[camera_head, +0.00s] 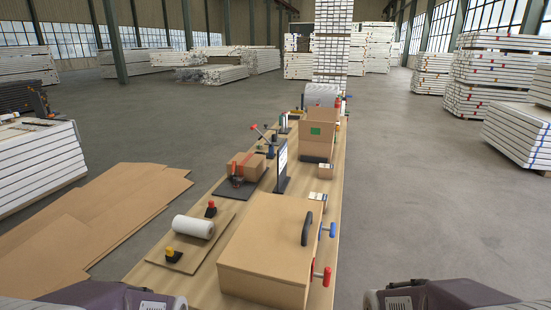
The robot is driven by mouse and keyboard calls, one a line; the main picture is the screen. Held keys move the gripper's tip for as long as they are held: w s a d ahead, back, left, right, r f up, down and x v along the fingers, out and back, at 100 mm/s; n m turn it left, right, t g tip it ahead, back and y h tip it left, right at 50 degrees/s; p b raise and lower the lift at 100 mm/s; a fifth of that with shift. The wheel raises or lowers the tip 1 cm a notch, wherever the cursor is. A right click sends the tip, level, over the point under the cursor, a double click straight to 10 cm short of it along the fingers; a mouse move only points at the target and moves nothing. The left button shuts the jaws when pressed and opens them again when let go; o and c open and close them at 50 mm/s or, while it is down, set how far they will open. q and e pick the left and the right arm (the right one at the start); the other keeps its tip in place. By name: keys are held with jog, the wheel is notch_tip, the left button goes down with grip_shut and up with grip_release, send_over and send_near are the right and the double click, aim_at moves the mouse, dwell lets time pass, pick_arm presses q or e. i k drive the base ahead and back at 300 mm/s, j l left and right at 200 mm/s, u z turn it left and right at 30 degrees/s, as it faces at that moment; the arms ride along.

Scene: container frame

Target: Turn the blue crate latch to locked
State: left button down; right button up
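A large brown crate (268,235) sits at the near end of the long wooden table, with a black handle (307,229) on top. A blue latch (328,231) sticks out from the crate's right side, towards the far end. A red latch (321,275) sticks out from the same side, nearer to me. The blue latch is small here, and I cannot tell whether it is locked. Purple-grey parts of my two arms show at the bottom left and bottom right corners, apart from the crate. Neither gripper's fingers are in view.
A white roll (193,227) and small posts with yellow and red tops stand left of the crate. Behind it are a dark upright panel (281,167), a smaller box (246,166) and stacked cartons (317,139). Open floor (410,200) lies right of the table.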

aim_at(332, 228)
jog(key=l+u, duration=0.4)
jog(key=l, duration=0.55)
jog(key=i+l+u, duration=0.2)
jog(key=l, duration=0.1)
